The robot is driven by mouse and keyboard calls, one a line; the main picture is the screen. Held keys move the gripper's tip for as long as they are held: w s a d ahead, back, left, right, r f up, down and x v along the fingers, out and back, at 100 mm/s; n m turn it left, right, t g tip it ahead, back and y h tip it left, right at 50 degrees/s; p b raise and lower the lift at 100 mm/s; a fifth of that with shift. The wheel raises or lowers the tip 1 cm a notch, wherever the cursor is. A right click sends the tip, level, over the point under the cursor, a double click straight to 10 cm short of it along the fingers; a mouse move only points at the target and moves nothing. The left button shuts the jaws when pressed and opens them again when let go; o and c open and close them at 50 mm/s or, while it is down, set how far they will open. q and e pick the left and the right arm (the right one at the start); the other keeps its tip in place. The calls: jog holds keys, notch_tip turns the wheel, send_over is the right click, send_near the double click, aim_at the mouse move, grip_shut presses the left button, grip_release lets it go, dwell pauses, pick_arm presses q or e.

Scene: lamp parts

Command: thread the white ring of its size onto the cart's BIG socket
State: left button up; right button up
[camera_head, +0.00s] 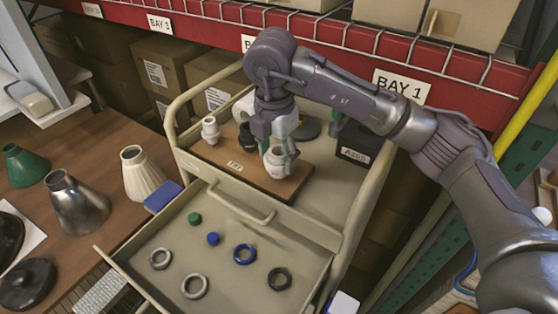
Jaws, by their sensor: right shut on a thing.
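The cart (172,115) carries a wooden board (222,156) with a label. A white socket (210,130) stands at the board's left and a dark one (246,138) near its middle. A larger white socket (277,163) stands at its right. My right gripper (272,140) points down over this right socket and is shut on what seems to be a white ring at its top. The fingers and arm partly hide the ring, so I cannot tell whether it is around the socket or above it. My left gripper is not in view.
The open drawer (140,283) holds two pale rings (160,259) (195,286), a blue ring (244,254), a black ring (279,279) and small green and blue pieces. Lamp shades (77,202) stand on the left table. A red shelf beam (340,60) runs behind the cart.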

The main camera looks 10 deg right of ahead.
jog(key=m, duration=0.6)
jog(key=shift+f+g+p, duration=0.3)
jog(key=shift+f, duration=0.05)
jog(key=shift+m, duration=0.6)
jog(key=o, duration=1.4)
jog(key=shift+w+r, duration=0.1)
jog(key=shift+w, duration=0.05)
jog(key=shift+c, duration=0.2)
jog(key=shift+r, duration=0.15)
